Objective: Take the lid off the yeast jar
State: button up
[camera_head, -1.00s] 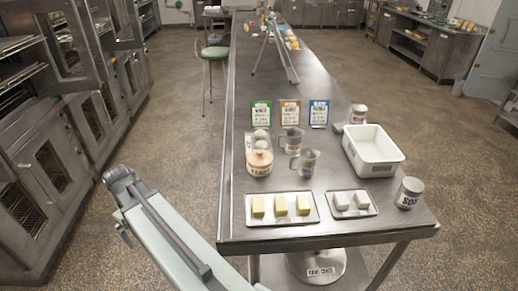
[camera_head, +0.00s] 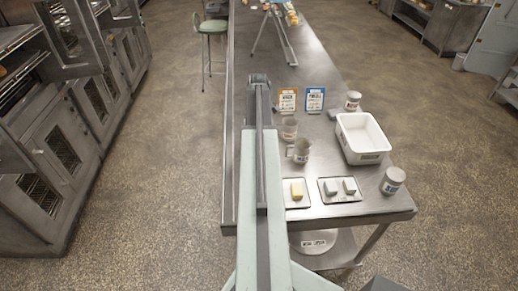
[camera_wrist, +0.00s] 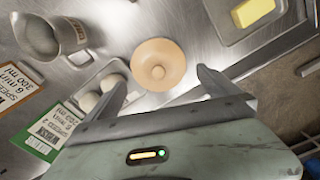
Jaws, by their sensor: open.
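The yeast jar's round tan lid (camera_wrist: 158,66) with its small centre knob shows from above in the wrist view. The lid covers the jar body below it, and I cannot read any label. My gripper (camera_wrist: 160,86) is open and empty, with one finger to the lower left of the lid and the other to its lower right. The fingers appear apart from the lid; their height over it is hard to tell. In the head view my arm hides the jar and the gripper.
Two eggs (camera_wrist: 101,92) sit in a tray left of the lid. A measuring cup (camera_wrist: 50,36) stands at upper left, near upright cards (camera_wrist: 40,128). A butter tray (camera_wrist: 285,22) is at upper right.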

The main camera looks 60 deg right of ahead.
jog(key=shift+f, duration=0.15)
notch_tip(320, 180, down, 5)
jog(key=b, duration=0.5)
jog(key=shift+d+f, duration=0.15)
jog(key=shift+f, duration=0.05)
jog(key=shift+r, duration=0.2)
jog(key=c, duration=1.4)
jog(key=shift+c, duration=0.2)
